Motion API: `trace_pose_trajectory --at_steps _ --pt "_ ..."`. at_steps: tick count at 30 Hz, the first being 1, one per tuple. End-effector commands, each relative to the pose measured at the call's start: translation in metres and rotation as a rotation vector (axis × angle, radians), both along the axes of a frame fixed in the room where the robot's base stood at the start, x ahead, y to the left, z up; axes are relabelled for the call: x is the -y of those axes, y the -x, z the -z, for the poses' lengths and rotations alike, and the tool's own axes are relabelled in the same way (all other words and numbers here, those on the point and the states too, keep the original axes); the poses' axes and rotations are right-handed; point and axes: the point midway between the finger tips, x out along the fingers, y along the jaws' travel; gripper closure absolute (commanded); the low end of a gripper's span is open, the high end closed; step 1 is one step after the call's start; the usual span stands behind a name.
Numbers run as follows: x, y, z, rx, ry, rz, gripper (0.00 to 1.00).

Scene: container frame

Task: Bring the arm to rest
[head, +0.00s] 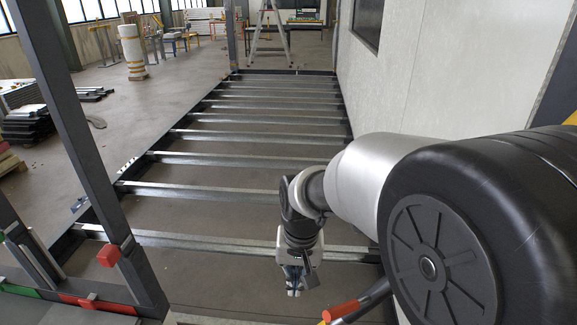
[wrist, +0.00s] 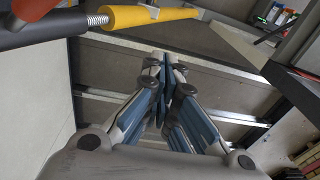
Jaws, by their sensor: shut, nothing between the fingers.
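My gripper (head: 293,290) hangs at the end of my arm in the lower middle of the head view, above the floor inside the metal frame (head: 205,160).
A white wall (head: 425,65) runs along the right. Dark upright posts (head: 85,150) stand at the left, with a red block (head: 109,255). A stepladder (head: 270,35) stands at the far end.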

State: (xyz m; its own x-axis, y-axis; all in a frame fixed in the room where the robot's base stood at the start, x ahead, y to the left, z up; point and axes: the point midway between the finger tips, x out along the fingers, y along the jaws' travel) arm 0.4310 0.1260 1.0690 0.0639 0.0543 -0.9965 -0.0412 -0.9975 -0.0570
Motion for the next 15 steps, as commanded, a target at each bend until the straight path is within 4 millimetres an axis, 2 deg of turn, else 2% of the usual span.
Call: trace_pose_trajectory --at_steps 1,6,10,15 --pt "0.014 0.011 -0.023 0.034 -0.005 0.004 1.0" --pt "0.056 0.055 -0.075 0.126 -0.003 -0.008 1.0" --pt "0.083 0.096 -0.101 0.194 0.008 -0.014 1.0" --pt "0.11 0.147 -0.116 0.275 0.033 -0.02 1.0"
